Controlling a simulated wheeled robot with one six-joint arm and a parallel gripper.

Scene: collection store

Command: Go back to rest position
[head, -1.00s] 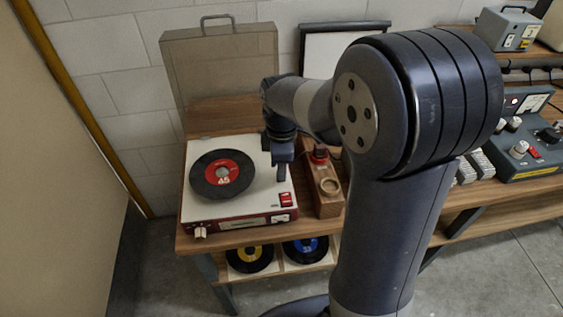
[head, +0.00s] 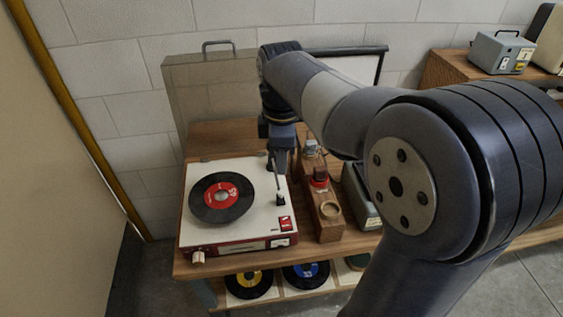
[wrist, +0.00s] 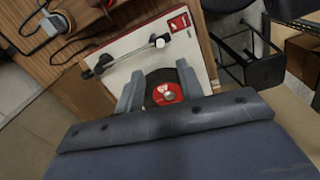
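My gripper (head: 281,160) hangs above the back right part of a record player (head: 240,226) with a white top and red front. In the wrist view my gripper (wrist: 160,88) has its two grey fingers apart, with nothing held between them. A black record with a red label (head: 221,197) lies on the turntable; it also shows beyond the fingers in the wrist view (wrist: 168,92). The tonearm (head: 278,185) stands at the right side of the deck, off the record. In the wrist view the tonearm (wrist: 130,54) lies clear of the fingers.
A wooden block with a ring and a red-topped piece (head: 327,205) stands right of the player. Records (head: 249,284) sit on the shelf below. A grey device (head: 502,52) is at the back right. The wall is close behind.

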